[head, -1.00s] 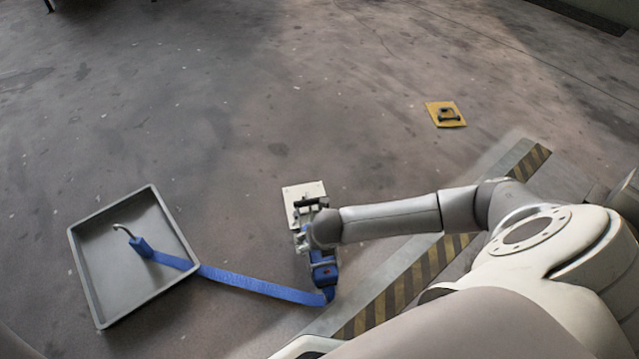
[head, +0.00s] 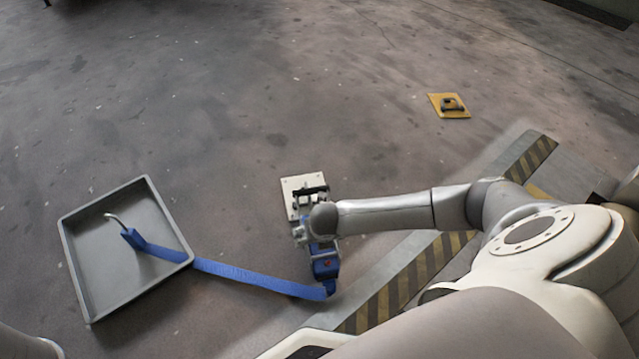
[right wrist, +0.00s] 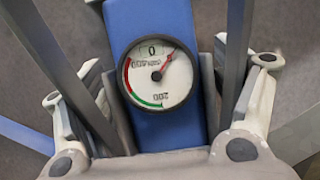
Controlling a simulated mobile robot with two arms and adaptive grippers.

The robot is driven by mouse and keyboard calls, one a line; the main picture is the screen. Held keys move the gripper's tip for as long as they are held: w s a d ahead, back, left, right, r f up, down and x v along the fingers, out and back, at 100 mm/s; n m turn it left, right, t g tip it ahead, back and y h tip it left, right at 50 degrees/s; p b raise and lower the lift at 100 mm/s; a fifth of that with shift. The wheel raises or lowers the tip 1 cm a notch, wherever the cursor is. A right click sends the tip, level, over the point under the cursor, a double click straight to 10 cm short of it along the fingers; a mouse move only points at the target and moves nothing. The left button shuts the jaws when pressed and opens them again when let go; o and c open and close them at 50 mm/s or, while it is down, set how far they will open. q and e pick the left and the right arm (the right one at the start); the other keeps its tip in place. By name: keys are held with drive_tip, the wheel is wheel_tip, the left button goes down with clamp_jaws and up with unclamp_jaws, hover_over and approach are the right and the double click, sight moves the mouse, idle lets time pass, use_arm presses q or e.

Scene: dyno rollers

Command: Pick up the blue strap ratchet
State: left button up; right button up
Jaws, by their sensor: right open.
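The blue strap ratchet (head: 326,268) is on the floor at the near end of a long blue strap (head: 250,277), right of centre in the head view. My right gripper (head: 309,238) is down over it, and my wrist partly hides it. In the right wrist view, a blue body (right wrist: 150,18) with a round white dial (right wrist: 158,74) lies between the spread fingers. The right gripper is open, with a finger on either side of the blue body; whether they touch it I cannot tell. My left gripper is not in view.
A grey tray (head: 82,285) on the left holds the strap's far end with a metal hook (head: 116,219). A yellow plate (head: 449,106) lies farther right. Black-and-yellow floor striping (head: 400,287) runs beneath my arm.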

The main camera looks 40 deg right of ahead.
drive_tip(key=c, duration=1.4)
drive_tip(key=shift+r, duration=0.15)
